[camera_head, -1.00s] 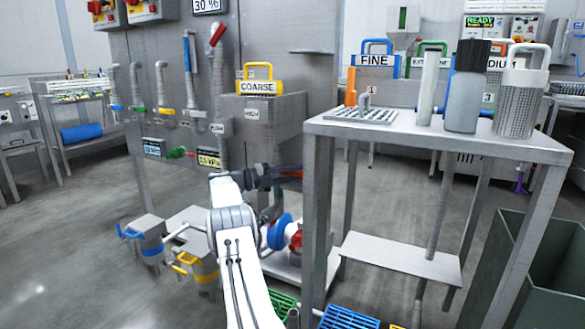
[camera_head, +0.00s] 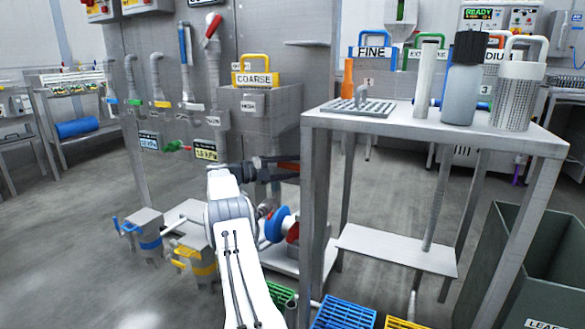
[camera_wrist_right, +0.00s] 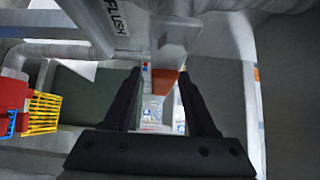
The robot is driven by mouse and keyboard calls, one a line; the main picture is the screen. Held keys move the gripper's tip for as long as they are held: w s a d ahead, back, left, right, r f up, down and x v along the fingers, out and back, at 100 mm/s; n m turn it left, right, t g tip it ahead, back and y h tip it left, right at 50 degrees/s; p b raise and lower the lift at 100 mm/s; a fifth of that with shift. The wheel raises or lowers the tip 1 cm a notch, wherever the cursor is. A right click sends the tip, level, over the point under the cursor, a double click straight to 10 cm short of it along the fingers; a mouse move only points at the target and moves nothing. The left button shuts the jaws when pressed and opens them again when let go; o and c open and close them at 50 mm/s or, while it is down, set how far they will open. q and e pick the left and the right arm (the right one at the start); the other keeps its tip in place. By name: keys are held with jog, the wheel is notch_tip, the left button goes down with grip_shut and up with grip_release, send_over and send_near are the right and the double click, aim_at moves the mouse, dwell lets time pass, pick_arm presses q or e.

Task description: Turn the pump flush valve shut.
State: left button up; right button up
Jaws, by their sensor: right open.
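A red-orange handle (camera_head: 289,166), apparently of the pump flush valve, shows just beyond my right gripper (camera_head: 284,165), partly behind the table's front leg. In the right wrist view a red-orange piece (camera_wrist_right: 167,82) lies between the spread black fingertips of the gripper (camera_wrist_right: 160,74), below a grey fitting (camera_wrist_right: 172,38). A white label reading FLUSH (camera_wrist_right: 117,16) is on the grey pipe beside it. I cannot tell whether the fingers touch the handle. The jaws are open. My left gripper is out of view.
The grey table (camera_head: 430,130) stands close to the right, with a bottle (camera_head: 462,95) and strainer cylinder (camera_head: 518,97) on it. A blue-and-red pump part (camera_head: 281,226) sits low beside my right arm. Blue (camera_head: 343,314) and yellow crates lie in front.

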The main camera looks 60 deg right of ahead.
jog(key=p+v, duration=0.4)
jog(key=v, duration=0.6)
jog(key=shift+w, duration=0.2)
jog(key=shift+a, duration=0.1)
